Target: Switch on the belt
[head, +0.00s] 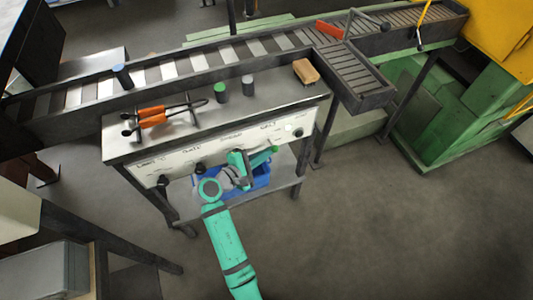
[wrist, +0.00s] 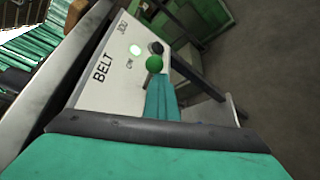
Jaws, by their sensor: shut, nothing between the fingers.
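The control panel (head: 225,135) is the pale front of a steel bench. Its BELT label (wrist: 103,68) reads clearly in the wrist view. Near the label are a bright white round lamp or button (wrist: 134,50), a green round button (wrist: 155,63) marked ON and a black knob (wrist: 156,47). My gripper (head: 268,153) is at the panel's right part, its fingers together and empty. In the wrist view its teal fingers (wrist: 162,98) end just at the green button; I cannot tell whether they touch it. The slatted conveyor belt (head: 150,75) runs behind the bench.
Tongs with orange handles (head: 152,117), a green-topped cylinder (head: 221,93), a grey cylinder (head: 248,86) and a brown block (head: 306,71) are on the bench top. A blue bin (head: 262,180) sits on the lower shelf. The floor at right is clear.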

